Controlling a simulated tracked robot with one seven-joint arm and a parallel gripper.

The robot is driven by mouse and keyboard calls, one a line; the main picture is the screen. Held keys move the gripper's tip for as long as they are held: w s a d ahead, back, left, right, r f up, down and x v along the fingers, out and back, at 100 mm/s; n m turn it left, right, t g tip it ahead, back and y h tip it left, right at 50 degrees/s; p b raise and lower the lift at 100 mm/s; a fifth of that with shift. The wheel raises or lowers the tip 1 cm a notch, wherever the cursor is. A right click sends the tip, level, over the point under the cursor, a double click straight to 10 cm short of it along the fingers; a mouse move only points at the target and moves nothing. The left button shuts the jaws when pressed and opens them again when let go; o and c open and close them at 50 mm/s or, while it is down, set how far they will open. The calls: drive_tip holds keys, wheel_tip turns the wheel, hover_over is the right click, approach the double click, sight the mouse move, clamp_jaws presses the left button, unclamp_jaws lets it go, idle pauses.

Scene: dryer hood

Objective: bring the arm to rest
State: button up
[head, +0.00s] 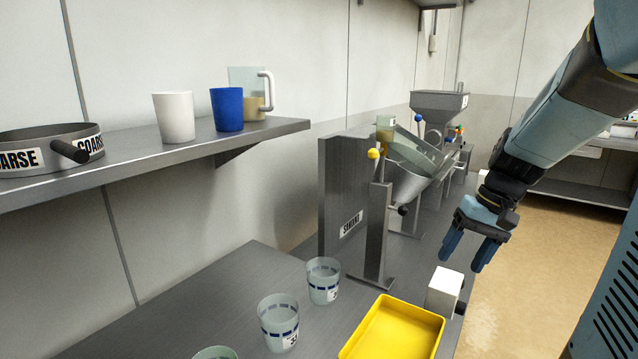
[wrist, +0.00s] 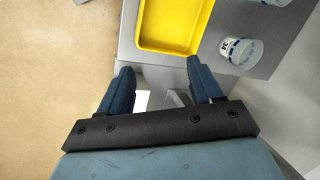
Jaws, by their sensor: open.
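My gripper (head: 468,250) is open and empty. In the head view it hangs at the right, its blue fingers pointing down, above the bench's right edge and the floor beside it. In the wrist view the two fingers (wrist: 160,90) stand apart, with a white block (wrist: 141,99) partly visible between and beyond them. My arm reaches down from the upper right of the head view.
A yellow tray (head: 396,330) and the white block (head: 444,291) sit near the bench's right edge. Cups (head: 323,281) (head: 278,322) stand left of the tray. A metal hopper machine (head: 408,180) stands behind. A wall shelf (head: 130,155) holds cups, a jug and a sieve.

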drive_tip(key=s+a+r+n+t+h, duration=0.1)
drive_tip(key=s+a+r+t+h, duration=0.2)
drive_tip(key=s+r, duration=0.5)
drive_tip(key=shift+s+a+r+n+t+h, duration=0.3)
drive_tip(key=shift+s+a+t, duration=0.55)
drive_tip(key=shift+s+t, duration=0.45)
drive_tip(key=shift+s, duration=0.1)
